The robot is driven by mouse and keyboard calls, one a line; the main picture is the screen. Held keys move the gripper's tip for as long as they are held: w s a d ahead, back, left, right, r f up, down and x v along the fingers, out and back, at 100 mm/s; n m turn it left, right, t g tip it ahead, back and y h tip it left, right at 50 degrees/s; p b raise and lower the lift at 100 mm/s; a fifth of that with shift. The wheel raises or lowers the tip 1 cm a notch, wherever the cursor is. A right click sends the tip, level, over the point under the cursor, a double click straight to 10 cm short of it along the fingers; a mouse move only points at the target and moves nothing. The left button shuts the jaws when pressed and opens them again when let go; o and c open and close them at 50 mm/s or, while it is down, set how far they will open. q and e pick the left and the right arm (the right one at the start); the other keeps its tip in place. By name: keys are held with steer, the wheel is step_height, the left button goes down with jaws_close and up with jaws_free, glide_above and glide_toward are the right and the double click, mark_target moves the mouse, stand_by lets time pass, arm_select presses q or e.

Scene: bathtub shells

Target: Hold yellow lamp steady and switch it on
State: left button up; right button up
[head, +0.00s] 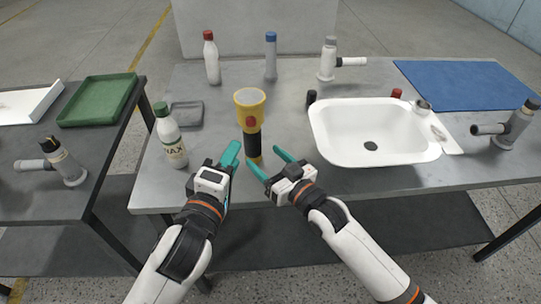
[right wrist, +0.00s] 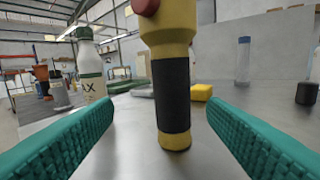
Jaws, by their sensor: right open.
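The yellow lamp (head: 249,105) stands upright on the grey table, with a black grip and a red button (head: 251,121) facing my side. In the right wrist view the lamp's black grip (right wrist: 171,95) stands upright ahead, between the lines of the two teal fingers. My right gripper (head: 266,162) is open and empty, just in front of the lamp's lower part, with no contact visible. My left gripper (head: 232,154) is left of the lamp's base, apart from it. Its teal fingers overlap in the head view, so their opening is unclear.
A white bottle with a green cap (head: 171,138) stands close left of my left gripper. A white sink (head: 325,145) is to the right. A small grey tray (head: 187,113) and several bottles are behind. A blue mat (head: 465,86) lies at the far right.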

mark_target(258, 145)
steer(key=shift+w+d+f+n, duration=0.1)
steer(key=shift+w+d+n, duration=0.15)
steer(key=shift+w, duration=0.45)
steer(key=shift+w+a, duration=0.1)
steer(key=shift+w, duration=0.3)
steer(key=x, duration=0.6)
steer(key=shift+w+a+f, duration=0.1)
steer(key=shift+w+a, duration=0.15)
steer(key=shift+w, duration=0.1)
steer(key=c, duration=1.1)
arm_select(q)
jaws_close()
arm_select(e)
steer(key=shift+c, duration=0.5)
arm_select(q)
steer(key=shift+d, duration=0.1)
